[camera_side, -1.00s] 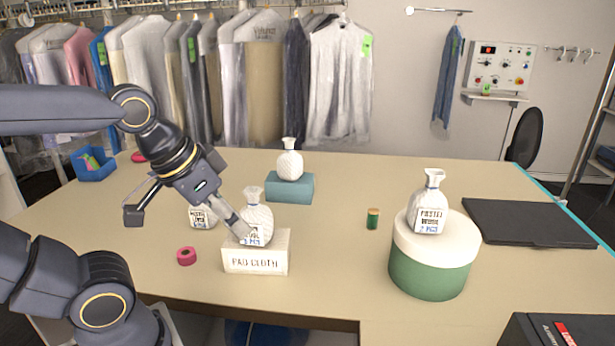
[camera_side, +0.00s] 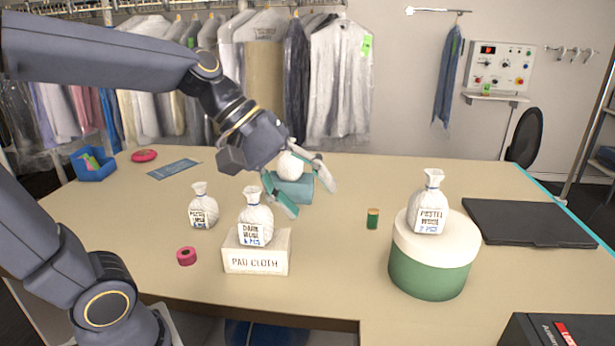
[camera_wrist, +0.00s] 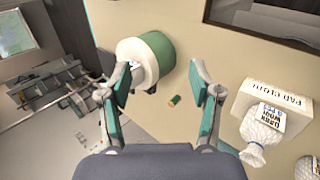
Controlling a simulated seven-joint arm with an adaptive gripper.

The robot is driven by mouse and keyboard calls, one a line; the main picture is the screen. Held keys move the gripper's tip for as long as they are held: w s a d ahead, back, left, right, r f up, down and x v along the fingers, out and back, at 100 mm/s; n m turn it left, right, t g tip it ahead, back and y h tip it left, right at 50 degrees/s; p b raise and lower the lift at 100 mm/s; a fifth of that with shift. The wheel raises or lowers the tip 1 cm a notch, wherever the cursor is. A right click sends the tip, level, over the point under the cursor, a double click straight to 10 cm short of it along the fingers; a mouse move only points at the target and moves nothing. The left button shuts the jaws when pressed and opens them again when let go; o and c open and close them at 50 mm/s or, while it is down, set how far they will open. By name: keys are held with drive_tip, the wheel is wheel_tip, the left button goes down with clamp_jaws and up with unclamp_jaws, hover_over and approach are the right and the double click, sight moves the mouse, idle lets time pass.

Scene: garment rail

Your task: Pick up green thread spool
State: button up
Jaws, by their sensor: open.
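The green thread spool (camera_side: 373,218) stands upright on the table, between the pad cloth box and the round green-and-white container. It also shows in the wrist view (camera_wrist: 174,101), small and lying between my open fingers' lines of reach. My gripper (camera_side: 310,195) is open and empty, up and to the left of the spool in the side view, in front of the teal box. In the wrist view my gripper (camera_wrist: 165,88) shows both teal-padded fingers spread wide. The gripper is apart from the spool and well above the table.
The white pad cloth box (camera_side: 256,262) bears a white bag (camera_side: 256,217). The round container (camera_side: 433,272) bears another bag (camera_side: 429,203). A third bag (camera_side: 203,206), a pink roll (camera_side: 187,256) and a teal box (camera_side: 296,189) stand nearby. Table around the spool is clear.

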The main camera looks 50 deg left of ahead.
drive_tip(key=w+a+f+n+t+h, duration=0.2)
drive_tip(key=w+a+n, duration=0.35)
drive_tip(key=w, duration=0.35)
drive_tip(key=w+a+f+n+t+h, duration=0.15)
drive_tip(key=w+a+n, duration=0.25)
drive_tip(key=w+n, duration=0.45)
drive_tip(key=w+a+f+n+t+y, duration=0.1)
drive_tip(key=w+a+f+n+t, duration=0.15)
drive_tip(key=w+a+f, duration=0.4)
drive_tip(key=n+g+y, duration=0.1)
drive_tip(key=n, duration=0.2)
approach(372, 210)
drive_tip(key=x, duration=0.4)
drive_tip(key=shift+w+d+f, duration=0.15)
drive_tip(key=shift+d+f, duration=0.15)
drive_tip(key=shift+f, duration=0.1)
drive_tip(key=x, duration=0.5)
drive_tip(key=shift+w+d, duration=0.15)
drive_tip(key=shift+w, duration=0.2)
drive_tip(key=shift+r, duration=0.1)
drive_tip(key=c, duration=1)
